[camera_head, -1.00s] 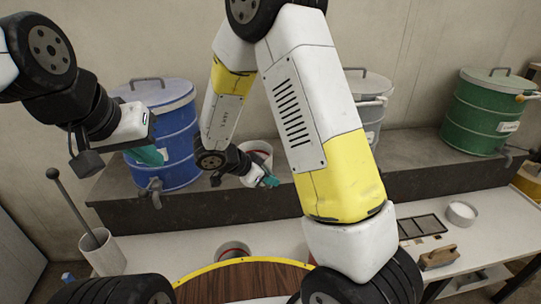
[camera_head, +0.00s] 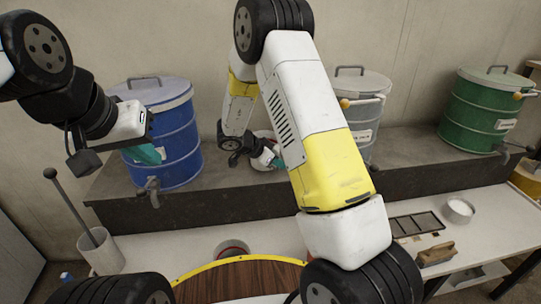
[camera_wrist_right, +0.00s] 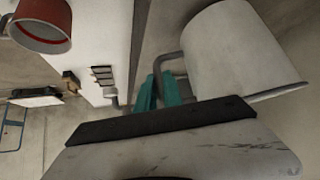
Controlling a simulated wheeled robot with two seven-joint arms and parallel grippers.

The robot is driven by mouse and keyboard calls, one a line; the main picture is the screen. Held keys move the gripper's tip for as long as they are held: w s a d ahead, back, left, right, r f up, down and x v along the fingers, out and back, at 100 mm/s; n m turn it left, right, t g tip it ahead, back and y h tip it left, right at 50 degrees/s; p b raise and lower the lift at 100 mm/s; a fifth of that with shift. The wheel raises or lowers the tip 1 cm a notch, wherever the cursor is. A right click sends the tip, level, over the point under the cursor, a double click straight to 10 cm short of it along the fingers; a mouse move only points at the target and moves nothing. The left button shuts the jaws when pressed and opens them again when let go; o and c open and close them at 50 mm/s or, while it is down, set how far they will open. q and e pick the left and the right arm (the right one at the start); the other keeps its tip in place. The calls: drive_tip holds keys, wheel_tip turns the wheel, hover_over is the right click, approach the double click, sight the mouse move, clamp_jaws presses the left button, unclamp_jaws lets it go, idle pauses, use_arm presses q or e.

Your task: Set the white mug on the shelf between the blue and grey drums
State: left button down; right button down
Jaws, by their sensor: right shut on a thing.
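The white mug (camera_wrist_right: 245,50) shows large in the right wrist view, its grey handle beside the teal fingers. My right gripper (camera_wrist_right: 155,92) is shut on that handle. In the head view the mug (camera_head: 263,134) is mostly hidden behind my right gripper (camera_head: 276,160). They are over the dark grey shelf (camera_head: 230,205), between the blue drum (camera_head: 178,140) and the grey drum (camera_head: 370,112). I cannot tell whether the mug touches the shelf. My left gripper (camera_head: 150,154) hangs in front of the blue drum; its finger gap is not clear.
A green drum (camera_head: 485,112) stands further right on the shelf. Taps project from the drums.

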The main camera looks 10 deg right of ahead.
drive_tip(key=shift+w+f, duration=0.1)
drive_tip(key=shift+f, duration=0.5)
drive_tip(key=c, duration=1.9)
unclamp_jaws()
drive_tip(key=shift+f, duration=0.25)
drive_tip(key=o, duration=0.4)
